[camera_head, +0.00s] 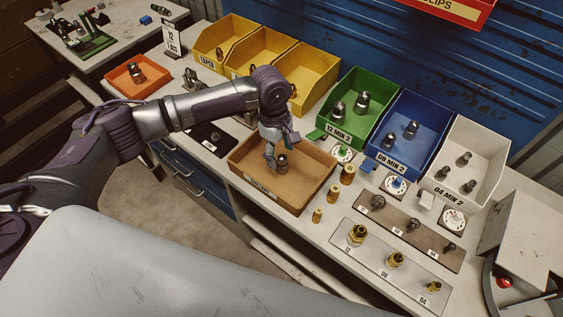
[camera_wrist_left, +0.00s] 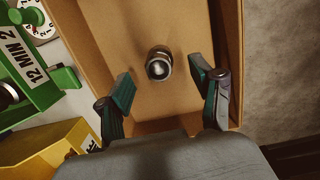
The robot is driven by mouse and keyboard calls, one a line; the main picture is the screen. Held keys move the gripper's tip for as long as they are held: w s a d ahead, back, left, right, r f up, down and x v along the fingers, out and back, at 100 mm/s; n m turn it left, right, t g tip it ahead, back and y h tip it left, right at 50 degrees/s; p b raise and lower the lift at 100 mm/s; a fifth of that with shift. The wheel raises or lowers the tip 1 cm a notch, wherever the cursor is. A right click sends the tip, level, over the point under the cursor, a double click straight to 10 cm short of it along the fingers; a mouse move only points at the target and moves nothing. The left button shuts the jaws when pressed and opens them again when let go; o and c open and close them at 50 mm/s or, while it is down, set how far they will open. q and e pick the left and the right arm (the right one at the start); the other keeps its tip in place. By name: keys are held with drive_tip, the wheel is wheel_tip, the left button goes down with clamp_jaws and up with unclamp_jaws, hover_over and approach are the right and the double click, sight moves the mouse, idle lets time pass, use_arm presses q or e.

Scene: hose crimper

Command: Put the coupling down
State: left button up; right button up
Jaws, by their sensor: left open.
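A dark metal coupling (camera_head: 282,162) stands in the brown tray (camera_head: 300,204) on the bench. It also shows in the left wrist view (camera_wrist_left: 159,66), standing on the tray floor beyond and between my fingertips. My left gripper (camera_head: 271,156) is over the tray, just beside the coupling in the head view. In the left wrist view the two green-padded fingers (camera_wrist_left: 165,88) are spread wide, with nothing held between them. My right gripper is in neither view.
Yellow bins (camera_head: 310,69), a green bin (camera_head: 345,126), a blue bin (camera_head: 401,158) and a white bin (camera_head: 487,141) line the back. Brass fittings (camera_head: 347,174) stand right of the tray. An orange tray (camera_head: 124,82) sits at the left.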

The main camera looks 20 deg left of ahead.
sight(282, 157)
use_arm(q)
drive_tip(key=shift+d+f+p, duration=0.15)
drive_tip(key=shift+f+p, duration=0.15)
drive_tip(key=shift+f, duration=0.1)
drive_tip(key=f, duration=0.2)
drive_tip(key=f+p, duration=0.1)
drive_tip(key=shift+s+d+f, duration=0.15)
drive_tip(key=shift+d+f, duration=0.1)
drive_tip(key=shift+f, duration=0.35)
drive_tip(key=c, duration=1.2)
clamp_jaws()
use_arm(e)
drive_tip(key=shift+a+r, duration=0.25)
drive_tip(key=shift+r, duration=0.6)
use_arm(q)
drive_tip(key=shift+r, duration=0.1)
